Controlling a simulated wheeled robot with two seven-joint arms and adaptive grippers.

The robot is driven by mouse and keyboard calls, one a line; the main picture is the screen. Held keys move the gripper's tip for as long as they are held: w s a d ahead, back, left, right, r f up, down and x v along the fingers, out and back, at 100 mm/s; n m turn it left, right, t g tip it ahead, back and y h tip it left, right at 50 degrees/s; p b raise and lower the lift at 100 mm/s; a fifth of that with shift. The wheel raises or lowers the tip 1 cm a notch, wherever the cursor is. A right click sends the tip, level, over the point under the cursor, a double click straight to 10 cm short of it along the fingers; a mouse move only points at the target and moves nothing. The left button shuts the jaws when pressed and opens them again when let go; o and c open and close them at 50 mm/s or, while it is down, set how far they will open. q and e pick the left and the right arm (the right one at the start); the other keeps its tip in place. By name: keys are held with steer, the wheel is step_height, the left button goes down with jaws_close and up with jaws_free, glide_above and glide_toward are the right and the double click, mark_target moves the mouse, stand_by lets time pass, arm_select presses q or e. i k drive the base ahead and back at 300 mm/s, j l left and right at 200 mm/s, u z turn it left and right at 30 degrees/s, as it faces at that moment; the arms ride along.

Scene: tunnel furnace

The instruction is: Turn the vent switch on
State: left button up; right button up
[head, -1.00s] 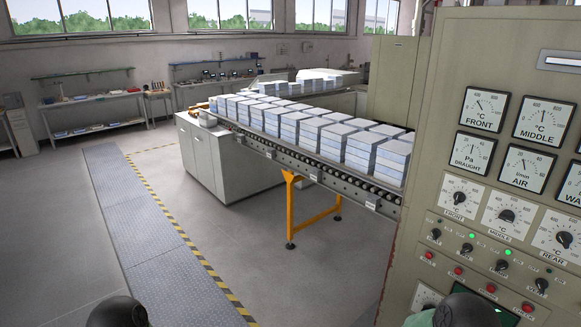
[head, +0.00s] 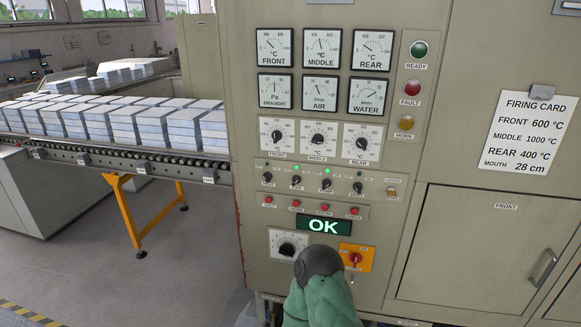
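A row of small black rotary switches crosses the control panel (head: 232,110) in the head view. The labels are too small to read surely; the rightmost switch (head: 357,188) may be the vent switch. The lamps above the second switch (head: 296,182) and the third switch (head: 326,185) glow green. No lit lamp shows above the leftmost switch (head: 267,178) or the rightmost one. The exact angles of the knobs are hard to tell.
Dials and gauges (head: 274,48) sit above the switches. Red buttons (head: 325,207), a green OK display (head: 323,226) and an orange plate with a red knob (head: 357,259) sit below. A conveyor (head: 205,166) with stacked blocks stands left. A firing card (head: 530,140) hangs right.

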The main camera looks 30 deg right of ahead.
mark_target(358, 186)
steer(key=z, duration=1.4)
